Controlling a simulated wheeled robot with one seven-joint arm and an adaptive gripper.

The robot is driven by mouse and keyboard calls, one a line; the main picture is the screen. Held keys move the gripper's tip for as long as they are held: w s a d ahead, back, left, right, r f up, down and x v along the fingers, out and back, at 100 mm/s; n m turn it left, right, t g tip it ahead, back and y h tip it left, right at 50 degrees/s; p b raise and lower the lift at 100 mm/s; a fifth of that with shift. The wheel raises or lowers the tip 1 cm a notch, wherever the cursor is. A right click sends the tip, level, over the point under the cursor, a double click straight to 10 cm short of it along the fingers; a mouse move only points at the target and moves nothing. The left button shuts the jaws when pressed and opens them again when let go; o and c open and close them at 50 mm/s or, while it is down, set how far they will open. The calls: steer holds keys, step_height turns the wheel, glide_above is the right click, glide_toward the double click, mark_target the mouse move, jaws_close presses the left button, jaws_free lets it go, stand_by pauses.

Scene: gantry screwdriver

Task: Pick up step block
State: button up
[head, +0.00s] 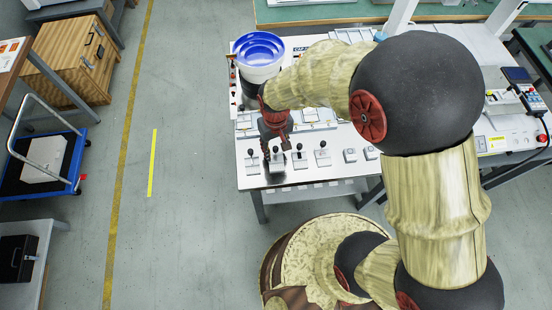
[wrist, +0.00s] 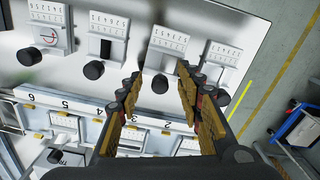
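My gripper (wrist: 158,76) is open in the wrist view, fingers spread, with nothing visibly clamped. Beyond and between its fingertips is a white block (wrist: 170,42) with a printed number scale and a round black knob (wrist: 160,84). Similar blocks stand in the same row: one at the left (wrist: 48,34), one with a black slot (wrist: 106,30), and one partly behind the right finger (wrist: 220,62). I cannot tell which is the step block. In the head view my gripper (head: 277,138) points down over the row near the table's front left; its fingers partly hide the blocks there.
The white table (head: 330,174) also holds a blue-and-white bowl (head: 259,52) behind my gripper. A numbered rack (wrist: 62,103) lies beside the row. More small blocks (head: 350,155) stand to the right. The floor left of the table is clear up to a blue cart (head: 70,165).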

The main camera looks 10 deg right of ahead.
steer(key=shift+c, duration=0.8)
steer(key=c, duration=0.7)
jaws_close()
